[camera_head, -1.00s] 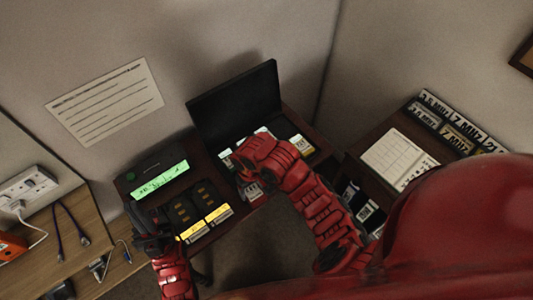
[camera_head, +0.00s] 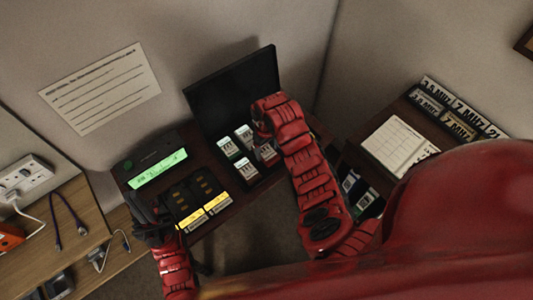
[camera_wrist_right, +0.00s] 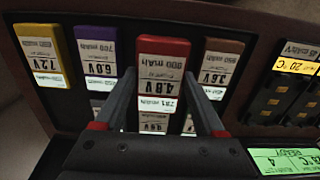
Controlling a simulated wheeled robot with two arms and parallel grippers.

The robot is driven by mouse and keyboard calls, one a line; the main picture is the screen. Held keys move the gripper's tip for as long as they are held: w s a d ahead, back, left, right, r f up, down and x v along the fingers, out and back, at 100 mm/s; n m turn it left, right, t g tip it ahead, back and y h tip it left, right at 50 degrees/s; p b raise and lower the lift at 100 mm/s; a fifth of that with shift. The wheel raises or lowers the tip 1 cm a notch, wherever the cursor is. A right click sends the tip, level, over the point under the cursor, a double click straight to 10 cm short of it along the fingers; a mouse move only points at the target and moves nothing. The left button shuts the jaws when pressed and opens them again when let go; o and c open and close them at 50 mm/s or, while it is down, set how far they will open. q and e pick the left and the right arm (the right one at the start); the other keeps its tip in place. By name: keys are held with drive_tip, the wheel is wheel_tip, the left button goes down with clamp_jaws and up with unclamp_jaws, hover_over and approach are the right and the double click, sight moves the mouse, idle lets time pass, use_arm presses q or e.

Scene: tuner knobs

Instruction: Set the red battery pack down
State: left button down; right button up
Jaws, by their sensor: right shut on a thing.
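The red battery pack (camera_wrist_right: 163,60), labelled 4.8 V, stands between the two fingers of my right gripper (camera_wrist_right: 161,82) in the right wrist view. The gripper is shut on it. In the head view the red pack (camera_head: 267,153) shows just below my right gripper (camera_head: 262,128), among the other packs in front of the open black lid (camera_head: 232,92). I cannot tell whether its base touches the surface below. My left gripper (camera_head: 155,232) is at the lower left by the charger's front, dark and partly hidden; its jaws are unclear.
Yellow (camera_wrist_right: 43,55), purple (camera_wrist_right: 96,58) and brown (camera_wrist_right: 217,66) packs stand close on both sides of the red one. The charger with a green screen (camera_head: 158,169) and dark slots is to the left. A side desk with a notepad (camera_head: 398,146) is at right.

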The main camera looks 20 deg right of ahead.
sight(266, 151)
drive_tip(key=shift+w+f, duration=0.15)
wheel_tip(266, 151, down, 2)
drive_tip(key=shift+f+p, duration=0.15)
drive_tip(key=shift+p, duration=0.7)
drive_tip(key=shift+f, duration=0.5)
